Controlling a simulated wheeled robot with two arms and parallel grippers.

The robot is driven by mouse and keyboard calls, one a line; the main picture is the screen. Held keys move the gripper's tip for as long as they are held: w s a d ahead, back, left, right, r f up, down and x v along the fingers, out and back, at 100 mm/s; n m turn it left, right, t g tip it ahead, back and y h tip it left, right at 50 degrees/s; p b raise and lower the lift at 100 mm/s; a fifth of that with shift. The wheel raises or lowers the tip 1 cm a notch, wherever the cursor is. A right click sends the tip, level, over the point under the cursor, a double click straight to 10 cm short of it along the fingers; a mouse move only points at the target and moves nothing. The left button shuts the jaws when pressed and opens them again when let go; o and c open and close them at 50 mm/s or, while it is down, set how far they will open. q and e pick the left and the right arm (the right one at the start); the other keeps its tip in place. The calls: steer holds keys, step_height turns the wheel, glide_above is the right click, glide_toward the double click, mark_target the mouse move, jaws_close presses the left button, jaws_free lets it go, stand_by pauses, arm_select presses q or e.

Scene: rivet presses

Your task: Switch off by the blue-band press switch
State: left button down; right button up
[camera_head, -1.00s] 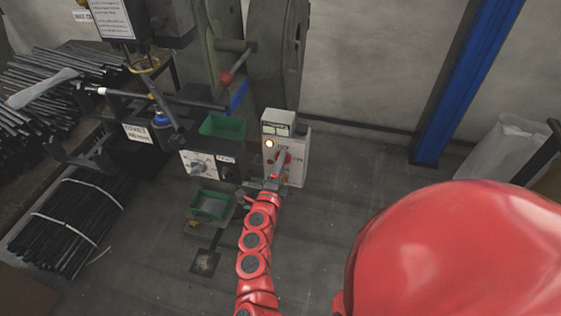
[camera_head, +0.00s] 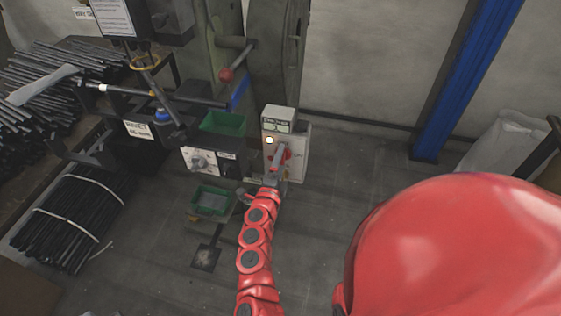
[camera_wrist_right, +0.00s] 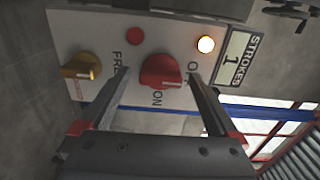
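The switch box (camera_head: 299,153) is a pale panel beside the green-grey press (camera_head: 226,60), which has a blue band (camera_head: 240,92) low on it. Its red rotary switch (camera_wrist_right: 160,71) sits between labels reading ON and, partly hidden, O…. A lamp (camera_wrist_right: 206,44) on the panel glows, and it also shows lit in the head view (camera_head: 269,140). My right gripper (camera_wrist_right: 160,73) is open, with one finger on each side of the red switch. I cannot tell whether the fingers touch it. My left gripper is not in view.
The panel also carries a yellow knob (camera_wrist_right: 81,67), a small red button (camera_wrist_right: 134,36) and a STROKES counter (camera_wrist_right: 237,55). Green bins (camera_head: 222,124) and a lever with a red ball (camera_head: 226,75) stand left of the box.

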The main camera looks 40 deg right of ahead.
steer(key=shift+s, duration=0.1)
steer(key=v, duration=1.7)
steer(key=shift+a, duration=0.2)
steer(key=shift+r, duration=0.1)
